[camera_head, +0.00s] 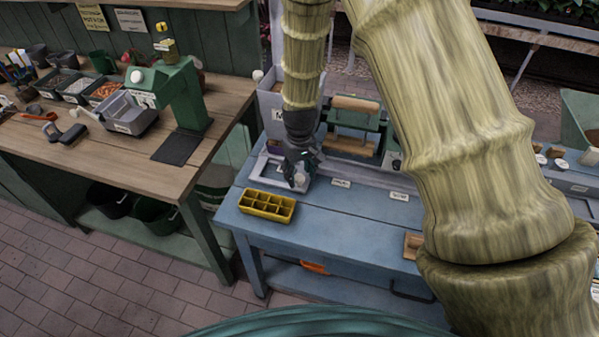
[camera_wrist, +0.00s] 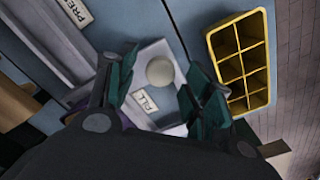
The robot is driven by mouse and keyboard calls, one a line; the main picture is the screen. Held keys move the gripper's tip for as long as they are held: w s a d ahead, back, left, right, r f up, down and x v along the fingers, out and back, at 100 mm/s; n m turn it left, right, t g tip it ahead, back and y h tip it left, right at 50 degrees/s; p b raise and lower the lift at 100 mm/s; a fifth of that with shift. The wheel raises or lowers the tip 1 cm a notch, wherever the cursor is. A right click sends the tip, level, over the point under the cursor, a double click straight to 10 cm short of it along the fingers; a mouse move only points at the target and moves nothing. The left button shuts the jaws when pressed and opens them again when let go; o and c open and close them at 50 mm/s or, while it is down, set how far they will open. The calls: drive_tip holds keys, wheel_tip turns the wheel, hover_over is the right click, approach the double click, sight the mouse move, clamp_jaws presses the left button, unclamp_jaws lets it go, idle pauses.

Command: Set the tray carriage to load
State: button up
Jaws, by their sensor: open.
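The tray carriage looks to be the pale, shallow-edged plate (camera_head: 262,172) at the left end of the pale rail on the blue table. In the wrist view the plate (camera_wrist: 150,52) carries a round whitish knob (camera_wrist: 160,72) and a small label that I cannot read surely. My gripper (camera_head: 299,184) points down at this plate's right side. In the wrist view its dark green fingers (camera_wrist: 162,92) are open, one on each side of the knob, with a gap visible. Whether they touch the knob I cannot tell. No tray shows on the visible part of the plate.
A yellow compartment tray (camera_head: 267,205) sits empty at the table's front left; it is close beside my right finger in the wrist view (camera_wrist: 240,60). A green press-like frame (camera_head: 352,128) stands behind the rail. Labels (camera_head: 398,196) line the rail. A wooden bench (camera_head: 95,165) stands left.

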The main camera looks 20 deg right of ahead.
drive_tip(key=shift+f, duration=0.35)
clamp_jaws()
drive_tip(key=shift+s, duration=0.1)
